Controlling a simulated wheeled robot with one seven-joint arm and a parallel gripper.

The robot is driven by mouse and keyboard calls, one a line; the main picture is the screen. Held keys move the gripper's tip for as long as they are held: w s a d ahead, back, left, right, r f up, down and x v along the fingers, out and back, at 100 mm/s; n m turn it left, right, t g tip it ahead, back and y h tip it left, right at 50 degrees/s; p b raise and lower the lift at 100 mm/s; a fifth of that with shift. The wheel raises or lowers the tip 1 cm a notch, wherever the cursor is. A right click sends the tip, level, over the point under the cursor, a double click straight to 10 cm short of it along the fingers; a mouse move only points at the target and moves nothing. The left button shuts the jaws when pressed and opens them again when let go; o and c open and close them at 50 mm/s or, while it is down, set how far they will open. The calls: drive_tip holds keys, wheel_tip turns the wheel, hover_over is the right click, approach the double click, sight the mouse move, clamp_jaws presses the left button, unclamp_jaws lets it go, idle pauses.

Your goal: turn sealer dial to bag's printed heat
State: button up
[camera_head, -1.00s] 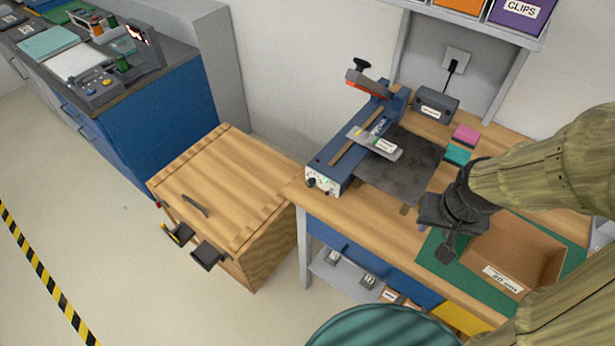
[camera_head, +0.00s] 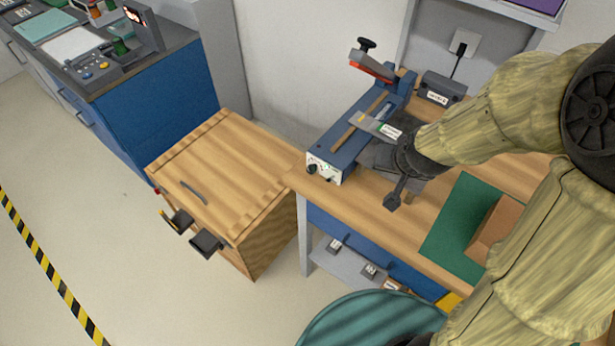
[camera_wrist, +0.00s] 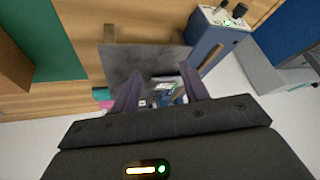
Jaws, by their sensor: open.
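The blue heat sealer (camera_head: 345,152) stands on the wooden cart top, its red-and-black lever raised. Its pale front panel carries dark knobs, one being a dial (camera_head: 312,169); the panel also shows in the wrist view with a black knob (camera_wrist: 240,10) and a small green mark. The dial's setting is too small to read. A silvery bag (camera_head: 375,126) with a white label lies across the sealer; its print is not legible. My gripper (camera_head: 388,182) is over the dark plate right of the sealer, apart from the dial. Its fingers (camera_wrist: 160,90) are spread and empty.
A green mat (camera_head: 452,240) and cardboard box (camera_head: 497,232) lie to the right, partly behind my arm. A grey box (camera_head: 440,88) stands behind the sealer. A wooden cabinet (camera_head: 225,165) stands left of the cart. A teal round top (camera_head: 365,325) is in front.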

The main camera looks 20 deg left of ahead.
sight(309, 171)
drive_tip(key=w+a+f+t+b, duration=0.1)
drive_tip(key=w+a, duration=0.1)
drive_tip(key=a, duration=0.2)
drive_tip(key=w+a+f+t+b, duration=0.1)
drive_tip(key=w+a, duration=0.1)
drive_tip(key=a, duration=0.2)
drive_tip(key=w+a+f+t+b, duration=0.1)
drive_tip(key=w+a+f, duration=0.1)
drive_tip(key=a, duration=0.2)
drive_tip(key=shift+t, duration=0.4)
drive_tip(key=a+f+t+b, duration=0.1)
drive_tip(key=a, duration=0.1)
drive_tip(key=a+f+t+b, duration=0.1)
drive_tip(key=a, duration=0.2)
drive_tip(key=a+f+m+h+b, duration=0.1)
drive_tip(key=a, duration=0.2)
drive_tip(key=shift+s+a+f+t+b, duration=0.1)
drive_tip(key=shift+s+f+t+b, duration=0.05)
drive_tip(key=shift+s+t+b, duration=0.2)
drive_tip(key=s+a+f+t+h+b, duration=0.2)
drive_tip(key=s+a+f+h, duration=0.1)
drive_tip(key=s, duration=0.5)
drive_tip(key=s+a+f+t+h+b, duration=0.2)
drive_tip(key=s+a+f+h+b, duration=0.1)
drive_tip(key=s, duration=0.6)
drive_tip(key=shift+s+a+f+m+h+b, duration=0.2)
drive_tip(key=shift+s+f+m+h+b, duration=0.15)
drive_tip(key=shift+h, duration=0.45)
drive_tip(key=shift+w+r, duration=0.1)
